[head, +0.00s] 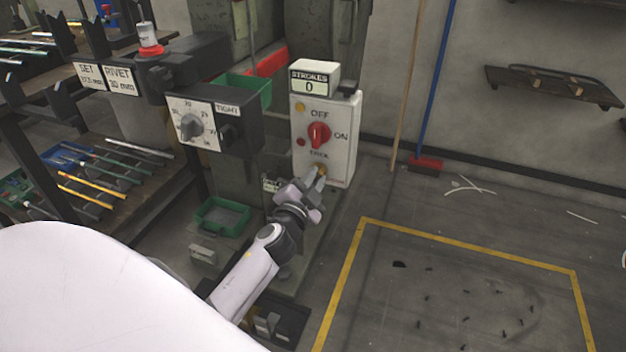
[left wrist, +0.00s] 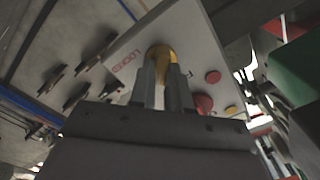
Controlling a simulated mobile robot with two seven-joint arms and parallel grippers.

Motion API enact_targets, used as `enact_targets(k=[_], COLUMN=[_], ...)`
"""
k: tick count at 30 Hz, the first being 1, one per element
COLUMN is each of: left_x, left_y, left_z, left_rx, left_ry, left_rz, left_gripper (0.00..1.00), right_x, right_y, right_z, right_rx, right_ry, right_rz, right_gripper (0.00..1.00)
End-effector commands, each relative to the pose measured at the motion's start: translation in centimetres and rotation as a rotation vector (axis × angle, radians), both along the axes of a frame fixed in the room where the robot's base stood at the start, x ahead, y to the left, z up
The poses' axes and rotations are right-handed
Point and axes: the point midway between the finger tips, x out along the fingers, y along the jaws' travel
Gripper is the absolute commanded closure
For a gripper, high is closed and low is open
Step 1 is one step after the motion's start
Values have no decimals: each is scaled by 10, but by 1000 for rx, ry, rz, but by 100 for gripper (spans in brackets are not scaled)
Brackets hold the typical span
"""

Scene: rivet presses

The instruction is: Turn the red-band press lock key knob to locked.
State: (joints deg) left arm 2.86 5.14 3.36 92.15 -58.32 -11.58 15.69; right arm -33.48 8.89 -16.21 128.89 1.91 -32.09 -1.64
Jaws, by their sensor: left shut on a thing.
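The press's white control box (head: 344,110) stands at the middle of the head view, with a red OFF/ON knob (head: 319,134) on its face. Below that knob is the brass-yellow lock key knob (head: 321,168), partly hidden by my left gripper (head: 318,182). In the left wrist view the lock key knob (left wrist: 160,54) sits between the two fingertips of my left gripper (left wrist: 163,75), which is shut on it. The word LOCKED (left wrist: 127,62) shows on the panel beside it. I cannot read which way the key knob points. My right gripper is not in view.
A black box with a numbered dial (head: 192,127) and a TIGHT label is left of the control box. A green bin (head: 243,90) is behind it. A rack with several rods (head: 95,180) stands at the left. The yellow-outlined floor area (head: 450,245) at the right is open.

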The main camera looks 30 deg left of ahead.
Motion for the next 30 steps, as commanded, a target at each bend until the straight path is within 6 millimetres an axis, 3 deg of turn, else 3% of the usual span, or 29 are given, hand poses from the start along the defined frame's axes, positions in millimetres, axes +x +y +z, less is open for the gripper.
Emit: enact_targets(k=[18,30], left_x=[0,0], left_y=[-1,-1], left_z=[-3,-4], left_rx=[539,716], left_ry=[132,175], left_rz=[-1,0], left_gripper=[100,100], right_x=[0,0], right_y=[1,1], right_z=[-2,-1], right_rx=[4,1], right_ry=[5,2], right_rz=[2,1], right_gripper=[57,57])
